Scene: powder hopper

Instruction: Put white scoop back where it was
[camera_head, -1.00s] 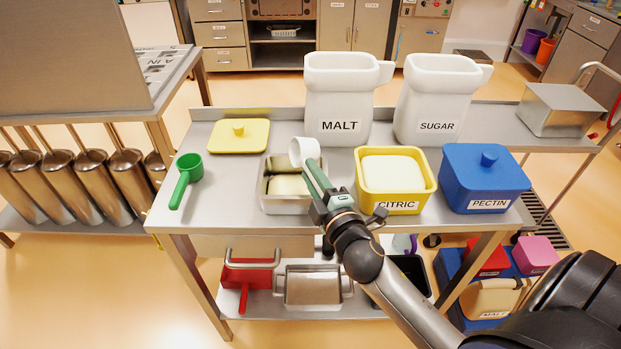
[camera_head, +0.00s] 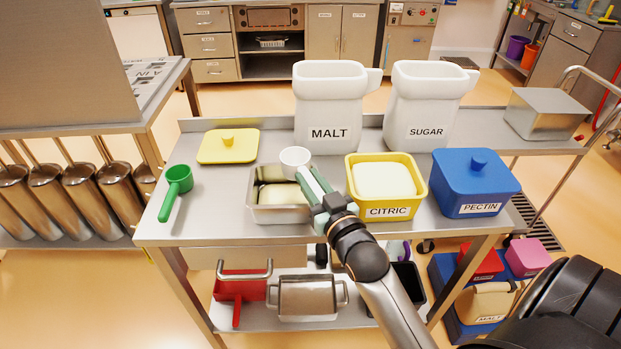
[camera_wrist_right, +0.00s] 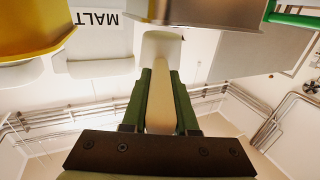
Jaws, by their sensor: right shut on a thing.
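The white scoop (camera_head: 295,157) is held above the back edge of the steel tray (camera_head: 279,214), its round cup facing up toward the head camera. My right gripper (camera_head: 312,184) is shut on the scoop's handle. In the right wrist view the pale handle (camera_wrist_right: 160,100) lies between the green fingers of the gripper (camera_wrist_right: 160,85), with the scoop's white cup beyond. The steel tray holds pale powder, and part of it is hidden by my gripper. My left gripper does not show.
Right of the tray stand the yellow CITRIC tub (camera_head: 386,203) and the blue PECTIN box (camera_head: 474,186). The MALT (camera_head: 329,105) and SUGAR (camera_head: 428,105) jugs stand behind. A yellow lid (camera_head: 229,147) and green scoop (camera_head: 176,190) lie left. Bare tabletop shows around the green scoop.

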